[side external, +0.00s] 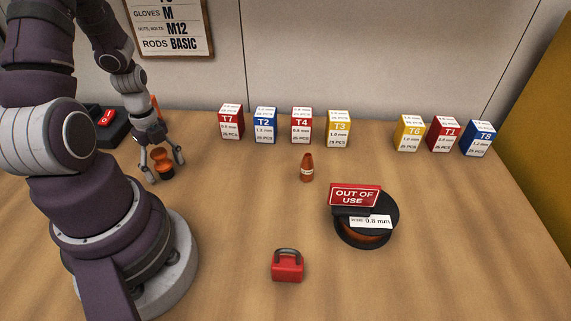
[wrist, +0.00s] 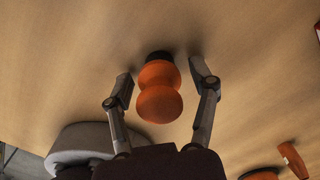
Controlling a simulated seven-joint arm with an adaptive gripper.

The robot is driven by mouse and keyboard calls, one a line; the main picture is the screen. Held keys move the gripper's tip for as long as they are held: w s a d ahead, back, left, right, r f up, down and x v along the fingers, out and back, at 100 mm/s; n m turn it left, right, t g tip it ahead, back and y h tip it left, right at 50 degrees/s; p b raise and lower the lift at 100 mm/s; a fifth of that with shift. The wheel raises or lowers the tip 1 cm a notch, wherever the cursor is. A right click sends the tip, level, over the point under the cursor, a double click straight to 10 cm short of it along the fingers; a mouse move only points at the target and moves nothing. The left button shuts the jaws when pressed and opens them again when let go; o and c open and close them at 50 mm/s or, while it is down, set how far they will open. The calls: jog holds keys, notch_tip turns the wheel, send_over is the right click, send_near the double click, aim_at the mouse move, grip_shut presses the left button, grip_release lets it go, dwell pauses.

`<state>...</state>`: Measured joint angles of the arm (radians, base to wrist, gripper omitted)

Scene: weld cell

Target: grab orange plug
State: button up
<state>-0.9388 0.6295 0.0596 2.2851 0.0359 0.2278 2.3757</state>
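The orange plug (side external: 163,164) stands on the table at the left, a rounded orange body with dark parts. In the wrist view the plug (wrist: 159,92) shows two stacked orange bulges and a dark far end. My gripper (side external: 166,171) is lowered around it, with one finger on each side. In the wrist view my gripper (wrist: 162,77) is open, with gaps visible between the plug and both fingers. The right gap looks slightly wider near the fingertip. The fingers partly hide the plug in the side view.
A black box with a red switch (side external: 106,117) stands behind my gripper. A small orange cone-shaped item (side external: 307,168), a red padlock (side external: 288,266) and a black spool (side external: 366,226) with an out-of-use sign (side external: 355,196) lie rightward. Several labelled boxes (side external: 265,126) line the back.

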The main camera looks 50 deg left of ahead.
jog(key=c, duration=0.8)
jog(key=shift+r, duration=0.15)
